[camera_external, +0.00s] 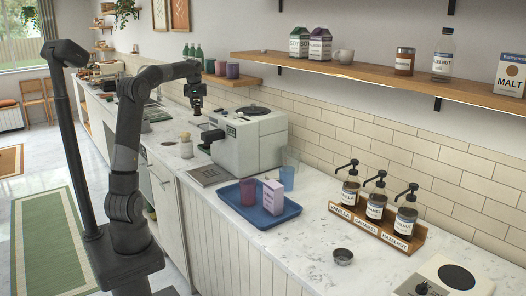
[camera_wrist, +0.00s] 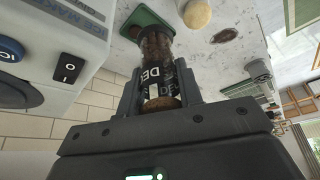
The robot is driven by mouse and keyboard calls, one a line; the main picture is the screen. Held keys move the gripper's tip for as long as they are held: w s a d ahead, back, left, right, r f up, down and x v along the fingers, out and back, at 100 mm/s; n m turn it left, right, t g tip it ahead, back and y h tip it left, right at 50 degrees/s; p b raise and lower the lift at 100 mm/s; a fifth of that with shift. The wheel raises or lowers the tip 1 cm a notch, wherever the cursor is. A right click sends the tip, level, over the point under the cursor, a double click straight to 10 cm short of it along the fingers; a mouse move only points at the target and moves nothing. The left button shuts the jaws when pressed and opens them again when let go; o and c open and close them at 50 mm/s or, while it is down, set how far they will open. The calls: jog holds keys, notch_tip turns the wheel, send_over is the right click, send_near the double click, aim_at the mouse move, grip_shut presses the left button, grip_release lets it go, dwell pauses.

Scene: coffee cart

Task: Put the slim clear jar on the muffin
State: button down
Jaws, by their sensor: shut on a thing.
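My gripper (camera_wrist: 160,100) is shut on the slim clear jar (camera_wrist: 157,62), which has dark brown contents and a dark label with white letters starting "DE". A small pale round thing with a tan top, apparently the muffin (camera_external: 186,149), stands on the counter below and slightly left of the gripper. It also shows as a tan dome at the top edge of the wrist view (camera_wrist: 197,14), apart from the jar.
A blue tray (camera_external: 256,208) with a purple cup and a small carton is nearer the camera. A flat brown oval (camera_external: 168,143) lies beside the muffin. A green tray (camera_wrist: 146,18) is behind the jar. A shelf (camera_external: 232,80) hangs above.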

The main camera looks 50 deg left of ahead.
jog(key=shift+s+a+f, duration=0.45)
jog(key=shift+a+f, duration=1.5)
jog(key=shift+a, duration=0.05)
jog(key=shift+s+a+f, duration=0.45)
jog(key=shift+a+f, duration=1.45)
jog(key=shift+a, duration=0.05)
jog(key=shift+s+a+f, duration=0.45)
jog(key=shift+a+f, duration=1.5)
jog(key=shift+a, duration=0.05)
jog(key=c, duration=1)
grip_release()
jog(key=shift+f, duration=0.15)
jog(key=v, duration=1.2)
jog(key=shift+d+r, duration=0.1)
jog(key=shift+r, duration=0.1)
